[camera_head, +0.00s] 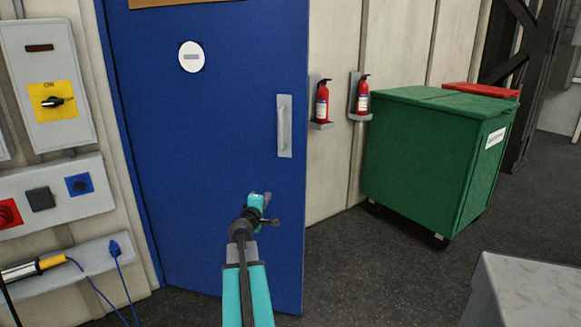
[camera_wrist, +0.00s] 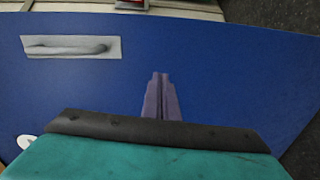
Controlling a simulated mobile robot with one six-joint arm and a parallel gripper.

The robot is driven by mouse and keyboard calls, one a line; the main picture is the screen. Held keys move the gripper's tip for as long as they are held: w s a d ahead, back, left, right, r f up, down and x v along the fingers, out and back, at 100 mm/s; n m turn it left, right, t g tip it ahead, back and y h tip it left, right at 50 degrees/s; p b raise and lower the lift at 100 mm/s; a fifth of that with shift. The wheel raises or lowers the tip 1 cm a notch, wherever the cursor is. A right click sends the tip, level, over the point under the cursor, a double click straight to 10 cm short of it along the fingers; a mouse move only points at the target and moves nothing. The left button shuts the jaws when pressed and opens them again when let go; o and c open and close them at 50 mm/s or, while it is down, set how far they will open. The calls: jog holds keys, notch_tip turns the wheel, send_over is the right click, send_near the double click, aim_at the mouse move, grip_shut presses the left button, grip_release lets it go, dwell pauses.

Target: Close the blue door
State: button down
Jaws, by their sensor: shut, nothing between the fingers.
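The blue door (camera_head: 215,110) stands ajar in the head view. Its handle edge is swung out from the wall, and its bottom edge slants toward me over the floor. A grey pull handle (camera_head: 285,125) is near its right edge. My gripper (camera_head: 261,198) is shut and empty in front of the door, below and left of the handle. In the wrist view the blue door (camera_wrist: 220,75) fills most of the picture, with the handle (camera_wrist: 72,47) at upper left. My closed fingers (camera_wrist: 160,78) point at the door face; I cannot tell whether they touch it.
Two red fire extinguishers (camera_head: 322,102) hang on the wall right of the door. A green wheeled bin (camera_head: 425,165) stands farther right. A grey block (camera_head: 525,295) is at lower right. Switch boxes (camera_head: 50,85) and cables are at left. Dark floor is clear between door and bin.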

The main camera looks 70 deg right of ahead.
aim_at(292, 162)
jog(key=s+d+r+h, duration=0.1)
jog(key=s+d+r, duration=0.2)
jog(key=r, duration=0.3)
jog(key=shift+s+d+r+n, duration=0.15)
jog(key=shift+s+r+n, duration=0.25)
jog(key=shift+s, duration=0.35)
jog(key=shift+d, duration=0.2)
jog(key=shift+w+d+p, duration=0.25)
jog(key=shift+d+p, duration=0.2)
jog(key=shift+d, duration=1.8)
jog(key=shift+w+d+p, duration=0.3)
jog(key=shift+d+p, duration=0.1)
jog(key=shift+d, duration=1.85)
jog(key=shift+w+d+p, duration=0.25)
jog(key=shift+d+p, duration=0.2)
jog(key=shift+d, duration=1.8)
